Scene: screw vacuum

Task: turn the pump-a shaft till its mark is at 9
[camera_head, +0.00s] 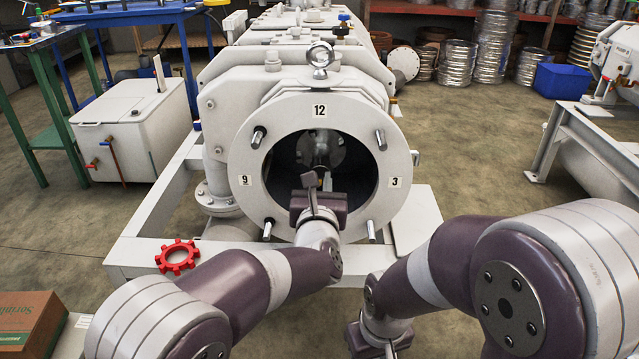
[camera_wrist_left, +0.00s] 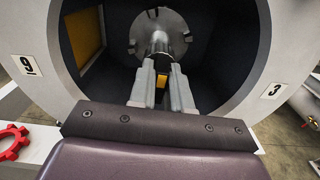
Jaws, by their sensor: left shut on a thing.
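The pump-a flange (camera_head: 238,150) is a white ring round a dark bore, with labels 12 (camera_head: 319,111), 3 (camera_head: 394,181) and 9 (camera_head: 246,180); the bottom of the ring is partly hidden by my arm. My left gripper (camera_head: 320,172) reaches into the bore. In the left wrist view its two fingers (camera_wrist_left: 162,75) are shut on the metal shaft (camera_wrist_left: 159,46), in front of a notched disc (camera_wrist_left: 150,28). A small yellow-orange patch (camera_wrist_left: 160,82) shows between the fingers; I cannot tell if it is the mark. My right gripper (camera_head: 378,338) hangs low at the bottom, its fingers not clear.
Several studs stick out of the flange, such as the one at upper left (camera_head: 258,137). A red handwheel (camera_head: 178,257) sits at the frame's lower left. A cardboard box (camera_head: 28,322) stands at lower left.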

